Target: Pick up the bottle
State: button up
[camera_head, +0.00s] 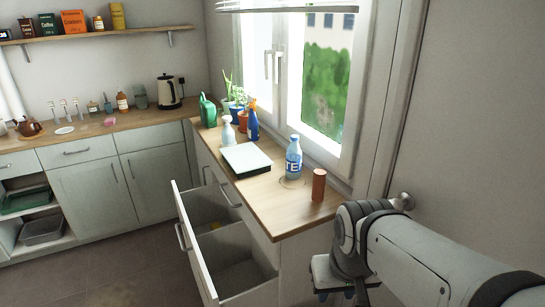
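A blue and white bottle (293,158) with printed lettering stands upright on the wooden counter by the window. It is between a flat white tray-like object and a brown cylinder. My gripper (326,285) is low in the picture, in front of and below the counter's near right end, well apart from the bottle. Its fingers are small and partly hidden by my arm, so I cannot tell whether it is open or shut. I see nothing clearly held in it.
The brown cylinder (318,185) stands at the counter's near edge, between my gripper and the bottle. The flat white object (246,158) lies left of the bottle. Spray bottles (253,121) stand farther back. An open drawer (196,245) juts out below the counter.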

aim_at(294, 160)
jog(key=z, duration=0.05)
jog(key=i, duration=1)
jog(key=u, duration=0.05)
